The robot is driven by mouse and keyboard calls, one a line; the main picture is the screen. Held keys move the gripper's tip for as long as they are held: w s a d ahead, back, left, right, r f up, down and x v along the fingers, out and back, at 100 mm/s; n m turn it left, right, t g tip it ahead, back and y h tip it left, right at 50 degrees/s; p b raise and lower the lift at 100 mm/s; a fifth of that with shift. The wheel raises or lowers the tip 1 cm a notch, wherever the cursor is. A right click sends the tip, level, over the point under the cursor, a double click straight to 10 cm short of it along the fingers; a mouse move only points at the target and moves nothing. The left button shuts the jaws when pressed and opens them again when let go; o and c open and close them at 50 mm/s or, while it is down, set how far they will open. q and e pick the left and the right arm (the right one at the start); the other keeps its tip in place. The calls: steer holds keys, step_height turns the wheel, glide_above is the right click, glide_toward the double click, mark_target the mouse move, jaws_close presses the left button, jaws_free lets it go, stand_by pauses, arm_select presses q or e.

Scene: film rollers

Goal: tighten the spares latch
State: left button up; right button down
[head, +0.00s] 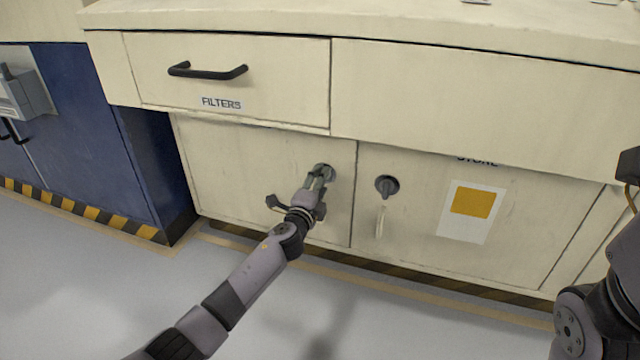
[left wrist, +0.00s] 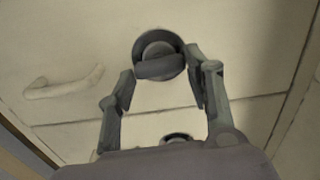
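A round grey latch (head: 323,172) with a raised bar sits on the left cupboard door (head: 255,160). No label reading spares is legible, so I cannot confirm its name. My left gripper (head: 319,180) is at this latch. In the left wrist view, the latch (left wrist: 158,52) lies between the spread fingertips (left wrist: 161,73), one on each side of its bar. The fingers look open; firm contact is not visible. My right arm shows at the right edge of the head view, but its fingers are not in view.
A second grey latch (head: 387,187) and a pale handle (head: 381,222) are on the right door, beside a yellow-and-white poster (head: 470,211). Above is the FILTERS drawer (head: 225,95) with its protruding black handle (head: 207,71). A blue cabinet (head: 75,130) stands left. The floor in front is clear.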

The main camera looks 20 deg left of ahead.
arm_select(q)
steer(key=o, duration=0.4)
steer(key=shift+c, duration=0.2)
steer(key=shift+s, duration=0.1)
steer(key=s, duration=1.1)
steer(key=shift+s+a, duration=0.2)
steer(key=shift+s, duration=0.2)
